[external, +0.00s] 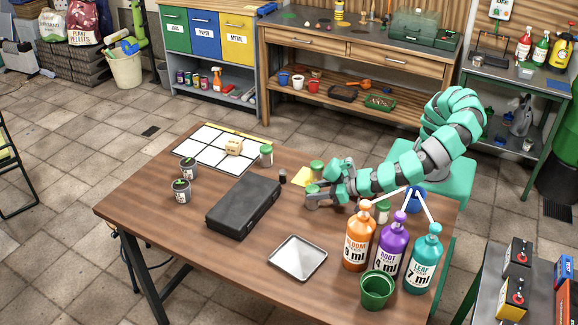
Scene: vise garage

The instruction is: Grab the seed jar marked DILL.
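Several small clear jars with green lids stand on the brown table (140,205). One jar (266,155) is by the white grid sheet, one jar (317,170) is beside a yellow note, and one jar (382,212) is behind the bottles under my arm. Their labels are too small to read, so I cannot tell which is DILL. My gripper (320,187) is low over the table, its fingers apart and pointing left. It is close to the jar by the note, with nothing visible between the fingers.
A black case (243,207) lies mid-table, with a metal tray (297,259) in front. Orange (357,240), purple (391,245) and teal (424,262) bottles and a green pot (377,289) crowd the right front. The table's left front is clear.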

